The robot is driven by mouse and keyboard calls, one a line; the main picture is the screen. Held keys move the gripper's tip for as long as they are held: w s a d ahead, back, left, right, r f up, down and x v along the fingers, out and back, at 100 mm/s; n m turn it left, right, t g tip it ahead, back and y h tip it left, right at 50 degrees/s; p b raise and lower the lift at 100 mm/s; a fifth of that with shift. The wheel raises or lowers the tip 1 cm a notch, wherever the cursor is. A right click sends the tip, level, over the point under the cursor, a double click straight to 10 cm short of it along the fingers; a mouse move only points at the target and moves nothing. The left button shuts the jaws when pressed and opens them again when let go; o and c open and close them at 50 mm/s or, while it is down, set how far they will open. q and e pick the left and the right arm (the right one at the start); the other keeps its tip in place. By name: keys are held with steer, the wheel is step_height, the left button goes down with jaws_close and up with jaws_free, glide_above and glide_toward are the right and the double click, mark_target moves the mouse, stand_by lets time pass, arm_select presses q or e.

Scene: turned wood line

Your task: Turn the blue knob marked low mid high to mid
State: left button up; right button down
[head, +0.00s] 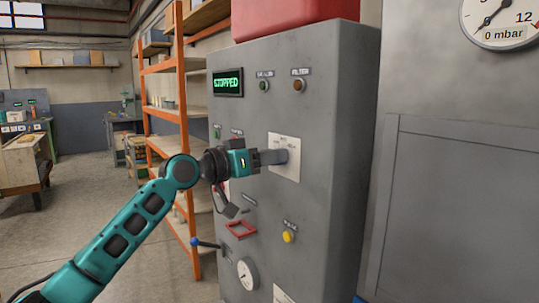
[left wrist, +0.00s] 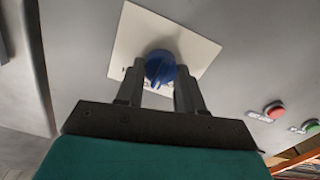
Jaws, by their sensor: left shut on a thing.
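The blue knob (left wrist: 160,68) sits on a pale square plate (left wrist: 187,45) in the left wrist view. My left gripper (left wrist: 160,80) has one finger on each side of the knob and is shut on it. In the head view my left gripper (head: 279,156) reaches the plate (head: 289,170) on the grey cabinet's front, and its fingers hide the knob there. The plate's markings are too small and partly covered to read, so I cannot tell which mark the knob points to. My right gripper is not in view.
A red button (left wrist: 274,110) and green button (left wrist: 311,126) are near the plate. Orange shelving (head: 182,120) stands left.

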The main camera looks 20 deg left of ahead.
arm_select(q)
steer(key=o, duration=1)
steer(key=shift+o, duration=0.2)
steer(key=b+v, duration=0.3)
steer(key=v, duration=1)
